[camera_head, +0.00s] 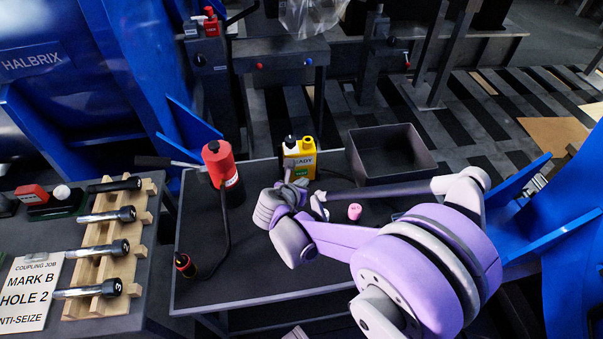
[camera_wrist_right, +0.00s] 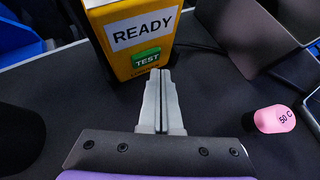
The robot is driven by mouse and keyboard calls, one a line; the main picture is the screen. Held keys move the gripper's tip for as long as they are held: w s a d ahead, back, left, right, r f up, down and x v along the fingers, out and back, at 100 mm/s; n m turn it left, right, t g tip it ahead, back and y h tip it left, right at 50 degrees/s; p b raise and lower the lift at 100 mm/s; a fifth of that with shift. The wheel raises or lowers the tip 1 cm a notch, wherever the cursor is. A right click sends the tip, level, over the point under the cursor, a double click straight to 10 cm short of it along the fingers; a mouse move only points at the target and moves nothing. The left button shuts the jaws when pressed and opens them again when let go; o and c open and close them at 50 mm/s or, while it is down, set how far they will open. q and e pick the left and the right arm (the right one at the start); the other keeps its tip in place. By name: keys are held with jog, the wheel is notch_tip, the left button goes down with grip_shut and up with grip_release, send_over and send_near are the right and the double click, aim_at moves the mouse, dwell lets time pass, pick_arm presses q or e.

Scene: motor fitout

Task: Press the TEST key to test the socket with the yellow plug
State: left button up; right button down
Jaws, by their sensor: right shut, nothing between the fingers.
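A yellow tester box (camera_head: 303,166) stands at the back of the dark table; its display reads READY. In the right wrist view the box (camera_wrist_right: 128,18) shows a green TEST key (camera_wrist_right: 147,59) below the display. My right gripper (camera_wrist_right: 159,74) is shut and empty, its fingertips just below and slightly right of the key; I cannot tell whether they touch the box. In the head view the right gripper (camera_head: 300,184) is in front of the box and covers its lower part. A yellow plug-like piece (camera_head: 308,144) and a black one stand on top. My left gripper is not in view.
A pink cylinder marked 50 C (camera_wrist_right: 275,119) lies right of the gripper. An open dark tray (camera_head: 392,178) sits at the back right. A red bottle-shaped tool (camera_head: 222,172) with a cable stands left. A wooden rack (camera_head: 98,262) holds several bolts.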

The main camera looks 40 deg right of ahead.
jog(key=shift+w, duration=0.1)
dwell(0.3)
jog(key=shift+w+d, duration=0.2)
jog(key=shift+w, duration=0.05)
jog(key=shift+w+d, duration=0.2)
jog(key=shift+w, duration=0.2)
dwell(0.7)
jog(key=shift+s+a, duration=0.1)
jog(key=shift+s, duration=0.05)
jog(key=shift+s+a, duration=0.3)
jog(key=shift+s, duration=0.35)
jog(key=shift+s+a, duration=0.4)
jog(key=shift+s, duration=0.3)
jog(key=shift+s+a, duration=0.45)
jog(key=shift+s, duration=0.3)
jog(key=shift+s+a, duration=0.4)
jog(key=shift+s, duration=0.3)
